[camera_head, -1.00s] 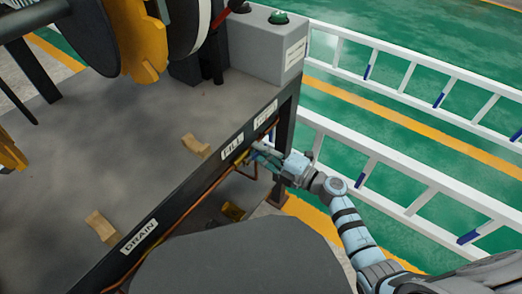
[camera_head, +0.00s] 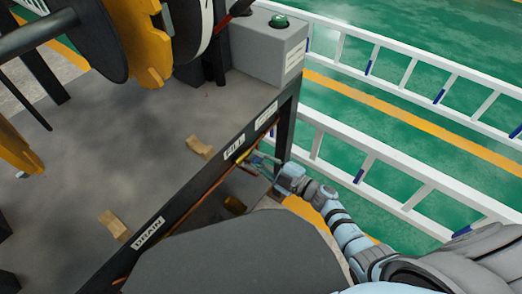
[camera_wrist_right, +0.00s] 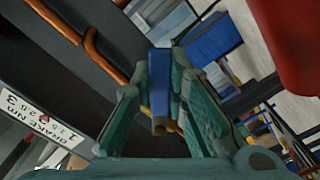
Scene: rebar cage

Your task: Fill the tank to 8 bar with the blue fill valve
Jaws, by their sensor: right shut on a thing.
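A white FILL label (camera_head: 234,147) is on the dark front rail of the bench. Below it my right gripper (camera_head: 259,160) reaches in from the right. In the right wrist view the gripper (camera_wrist_right: 160,110) is shut on the blue lever of the fill valve (camera_wrist_right: 159,68), which stands between the two green-grey fingers. A brass-yellow end shows at the lever's lower end. A DRAIN label (camera_head: 148,233) sits nearer on the same rail; its valve is hidden. No pressure gauge reading can be made out. My left gripper is out of view.
A copper pipe (camera_head: 207,192) runs under the rail. A grey box with a green button (camera_head: 279,20) stands at the bench's far corner.

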